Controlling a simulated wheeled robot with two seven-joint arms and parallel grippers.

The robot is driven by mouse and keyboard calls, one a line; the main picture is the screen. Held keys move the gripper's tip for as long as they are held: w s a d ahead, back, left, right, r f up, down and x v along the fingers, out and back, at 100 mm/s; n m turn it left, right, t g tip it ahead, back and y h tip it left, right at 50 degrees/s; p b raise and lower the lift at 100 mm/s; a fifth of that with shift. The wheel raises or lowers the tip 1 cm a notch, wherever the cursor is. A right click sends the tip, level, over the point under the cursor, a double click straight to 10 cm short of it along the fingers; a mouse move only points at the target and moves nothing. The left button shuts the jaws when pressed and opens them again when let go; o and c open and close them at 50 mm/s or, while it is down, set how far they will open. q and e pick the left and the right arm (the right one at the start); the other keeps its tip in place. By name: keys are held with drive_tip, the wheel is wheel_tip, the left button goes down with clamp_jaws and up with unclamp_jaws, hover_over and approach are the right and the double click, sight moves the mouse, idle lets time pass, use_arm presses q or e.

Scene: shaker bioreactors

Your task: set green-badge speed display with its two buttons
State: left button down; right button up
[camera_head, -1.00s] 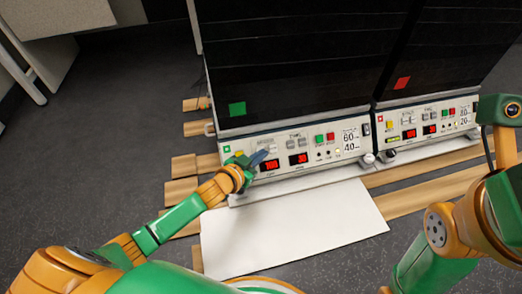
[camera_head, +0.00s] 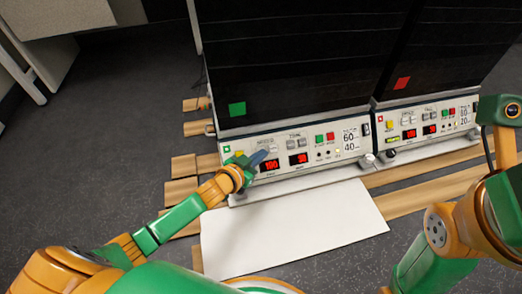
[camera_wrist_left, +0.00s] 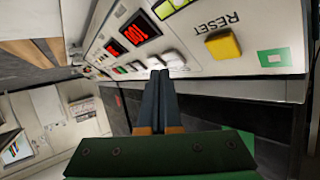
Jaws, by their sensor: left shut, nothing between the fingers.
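The green badge (camera_head: 237,109) is on the dark front of the left shaker. Below it, the white control panel (camera_head: 334,142) carries a red speed display (camera_head: 270,165), which appears to read 100. In the left wrist view the speed display (camera_wrist_left: 133,33) appears rotated. Two pale buttons, one of them the right-hand button (camera_wrist_left: 173,58), sit beside it. My left gripper (camera_head: 262,155) is shut and empty at the panel. Its fingertips (camera_wrist_left: 160,73) are close to the buttons, partly hiding one; contact cannot be told. My right gripper is out of view.
A second red display (camera_head: 298,158) and green and red buttons are further right on the panel. A yellow RESET button (camera_wrist_left: 223,45) is near my fingers. The red-badge shaker (camera_head: 402,83) stands to the right. A white sheet (camera_head: 285,230) lies in front.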

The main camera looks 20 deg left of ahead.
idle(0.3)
use_arm(q)
drive_tip(key=shift+w+a+f, duration=0.15)
drive_tip(key=shift+w+f, duration=0.1)
drive_tip(key=shift+w, duration=0.05)
drive_tip(key=shift+w+a+f+b, duration=0.2)
drive_tip(key=shift+w+f+b, duration=0.1)
drive_tip(key=shift+b, duration=0.1)
idle(0.6)
drive_tip(key=shift+s+r, duration=0.1)
drive_tip(key=shift+s+d+r+p, duration=0.4)
drive_tip(key=shift+s+r+p, duration=0.1)
drive_tip(key=shift+p, duration=0.5)
drive_tip(key=s+d+r+p, duration=0.1)
drive_tip(key=p, duration=0.1)
drive_tip(key=s+d+r+p, duration=0.1)
drive_tip(key=s+r+p, duration=0.1)
drive_tip(key=p, duration=0.1)
drive_tip(key=shift+r, duration=0.15)
